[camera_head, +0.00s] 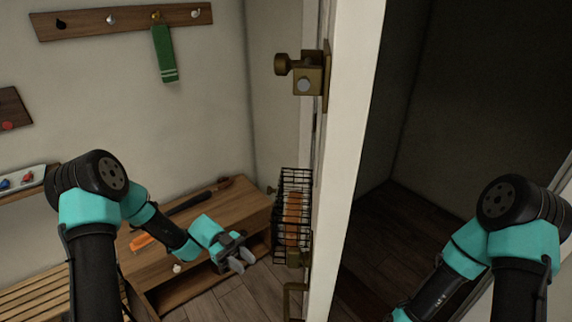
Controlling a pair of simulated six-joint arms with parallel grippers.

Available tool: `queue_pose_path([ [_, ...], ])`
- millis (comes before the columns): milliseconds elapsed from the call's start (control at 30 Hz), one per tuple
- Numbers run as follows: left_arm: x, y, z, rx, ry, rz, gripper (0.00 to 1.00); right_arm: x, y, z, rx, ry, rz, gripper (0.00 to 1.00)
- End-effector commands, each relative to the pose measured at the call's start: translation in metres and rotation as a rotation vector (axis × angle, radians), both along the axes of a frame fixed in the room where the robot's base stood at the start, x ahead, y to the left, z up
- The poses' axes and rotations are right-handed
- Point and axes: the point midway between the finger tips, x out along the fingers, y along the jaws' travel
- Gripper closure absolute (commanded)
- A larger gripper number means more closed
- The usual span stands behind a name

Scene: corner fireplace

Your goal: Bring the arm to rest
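My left arm comes in from the left and reaches over the wooden bench. My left gripper (242,260) hangs at the right end of the bench, with its two pale fingertips a little apart and nothing visible between them. My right arm comes in at the lower right, in front of the dark opening. It runs out of the picture at the bottom edge, so its gripper is hidden.
A white door edge (345,150) with a brass latch (305,75) stands between my arms. A black wire basket (292,215) with something orange is close right of my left gripper. The bench (185,285) has a shelf below. A peg rail (120,20) holds a green cloth (164,53).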

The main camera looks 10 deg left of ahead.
Motion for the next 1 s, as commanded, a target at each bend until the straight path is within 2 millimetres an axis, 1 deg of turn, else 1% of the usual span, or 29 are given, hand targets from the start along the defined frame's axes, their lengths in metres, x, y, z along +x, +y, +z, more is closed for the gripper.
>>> queue_pose_path([
  [167, 0.013, -0.009, -0.005, -0.007, 0.012, 0.094, 0.71, 0.0, 0.0, 0.0, 0.0, 0.0, 0.0, 1.0],
  [267, 0.028, -0.017, -0.011, -0.003, 0.033, 0.206, 0.71, 0.0, 0.0, 0.0, 0.0, 0.0, 0.0, 1.0],
  [467, 0.065, -0.027, -0.035, 0.037, 0.103, 0.485, 0.71, 0.0, 0.0, 0.0, 0.0, 0.0, 0.0, 1.0],
  [600, 0.085, -0.026, -0.059, 0.096, 0.174, 0.671, 0.71, 0.0, 0.0, 0.0, 0.0, 0.0, 0.0, 1.0],
  [733, 0.097, -0.018, -0.087, 0.173, 0.254, 0.835, 0.71, 0.0, 0.0, 0.0, 0.0, 0.0, 0.0, 1.0],
  [867, 0.1, -0.007, -0.117, 0.267, 0.348, 0.983, 0.71, 0.0, 0.0, 0.0, 0.0, 0.0, 0.0, 1.0],
  [1000, 0.093, 0.007, -0.152, 0.388, 0.462, 1.124, 0.71, 0.0, 0.0, 0.0, 0.0, 0.0, 0.0, 1.0],
])
